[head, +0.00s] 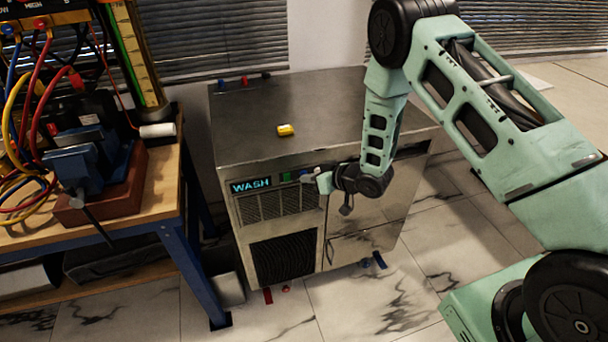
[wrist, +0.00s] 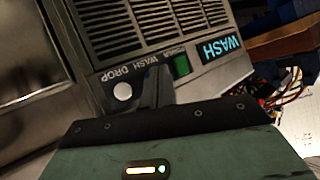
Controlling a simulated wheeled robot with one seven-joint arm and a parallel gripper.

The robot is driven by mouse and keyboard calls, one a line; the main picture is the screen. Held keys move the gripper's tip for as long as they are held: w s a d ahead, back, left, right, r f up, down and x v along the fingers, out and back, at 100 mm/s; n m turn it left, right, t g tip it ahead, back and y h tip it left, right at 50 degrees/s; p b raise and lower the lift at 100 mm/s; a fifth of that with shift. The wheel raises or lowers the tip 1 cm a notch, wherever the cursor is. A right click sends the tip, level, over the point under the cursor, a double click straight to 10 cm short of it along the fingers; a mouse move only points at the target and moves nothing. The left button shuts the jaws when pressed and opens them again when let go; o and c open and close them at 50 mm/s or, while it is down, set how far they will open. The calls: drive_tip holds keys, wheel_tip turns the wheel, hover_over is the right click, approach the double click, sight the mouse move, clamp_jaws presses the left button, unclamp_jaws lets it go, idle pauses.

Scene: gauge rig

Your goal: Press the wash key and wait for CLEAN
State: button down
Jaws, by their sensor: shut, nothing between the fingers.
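The metal cabinet (head: 295,115) has a control strip on its upper front edge. Its display (head: 250,185) is lit and reads WASH in cyan; it also shows in the wrist view (wrist: 221,48), turned over. A green power switch (wrist: 181,65) sits beside the display. A round white key (wrist: 122,91) sits by the DROP label. My gripper (wrist: 158,82) is shut and empty, with its fingertips at the strip by the WASH label. The wash key itself is hidden behind the fingers, and I cannot tell whether they touch it.
A yellow item (head: 286,130) lies on the cabinet top. A wooden bench (head: 160,190) with cables and a blue vise (head: 80,160) stands at the left. Small red (head: 268,296) and blue (head: 379,260) pieces lie by the cabinet's foot.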

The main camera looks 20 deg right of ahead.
drive_tip(key=shift+s, duration=0.65)
drive_tip(key=shift+s, duration=2.55)
drive_tip(key=s+a+r+n+g+h, duration=0.1)
drive_tip(key=s+a+r+g+h, duration=0.2)
drive_tip(key=r, duration=0.4)
drive_tip(key=s+a+r+g, duration=0.1)
drive_tip(key=s+a+r, duration=0.2)
drive_tip(key=a+r, duration=0.3)
drive_tip(key=s+r+g+h, duration=0.1)
drive_tip(key=s+r, duration=0.3)
drive_tip(key=s, duration=0.4)
drive_tip(key=s+d+r+n+g+h, duration=0.1)
drive_tip(key=s+r+g, duration=0.2)
drive_tip(key=s, duration=0.6)
drive_tip(key=s+d+r+g+h, duration=0.1)
drive_tip(key=s+r+h, duration=0.1)
drive_tip(key=s+r, duration=0.3)
drive_tip(key=s, duration=0.3)
drive_tip(key=shift+s+n+g, duration=0.2)
drive_tip(key=shift+n+g, duration=0.2)
